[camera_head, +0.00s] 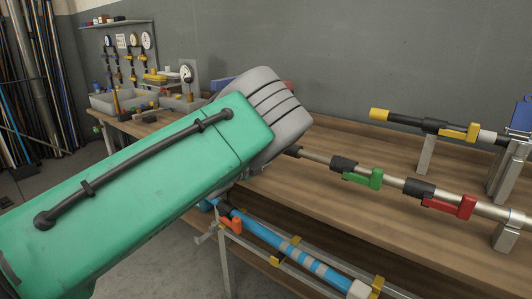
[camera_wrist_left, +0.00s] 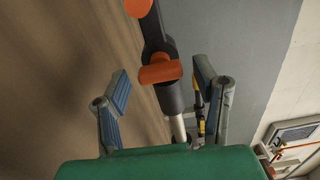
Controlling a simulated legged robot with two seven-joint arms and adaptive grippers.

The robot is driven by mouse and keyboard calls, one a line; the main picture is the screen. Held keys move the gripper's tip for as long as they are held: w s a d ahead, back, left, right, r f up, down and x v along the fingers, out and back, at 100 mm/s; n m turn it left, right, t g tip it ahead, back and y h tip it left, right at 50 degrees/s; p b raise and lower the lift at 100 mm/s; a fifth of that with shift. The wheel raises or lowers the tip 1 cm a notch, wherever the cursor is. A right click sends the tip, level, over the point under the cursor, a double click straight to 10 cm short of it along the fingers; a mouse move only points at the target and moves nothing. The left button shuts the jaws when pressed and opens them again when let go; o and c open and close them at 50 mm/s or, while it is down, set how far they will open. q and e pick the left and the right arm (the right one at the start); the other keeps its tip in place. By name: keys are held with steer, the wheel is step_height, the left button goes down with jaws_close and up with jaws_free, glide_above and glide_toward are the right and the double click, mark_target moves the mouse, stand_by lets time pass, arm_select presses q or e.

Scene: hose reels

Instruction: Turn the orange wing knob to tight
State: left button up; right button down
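In the left wrist view, an orange wing knob (camera_wrist_left: 160,72) sits on a black fitting (camera_wrist_left: 170,97) of a pale pole. My left gripper (camera_wrist_left: 165,95) has its two blue-padded fingers spread wide, one on each side of the fitting and knob. Neither finger visibly touches the knob. Another orange piece (camera_wrist_left: 138,7) shows at the top edge. In the head view my green left arm hides the gripper and the knob. The pole with the green lever (camera_head: 363,179) and red lever (camera_head: 452,206) runs behind my wrist. My right gripper is not in view.
A wooden bench (camera_head: 350,225) runs along the grey wall. A yellow-tipped pole (camera_head: 430,124) rests on metal stands at the right. A blue pole (camera_head: 262,232) with an orange handle (camera_head: 236,223) lies lower, below the bench edge. Gauges and trays stand at the back left.

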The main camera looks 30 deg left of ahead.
arm_select(q)
steer(key=s+a, duration=0.1)
steer(key=s, duration=1.1)
steer(key=shift+f, duration=0.15)
stand_by(0.3)
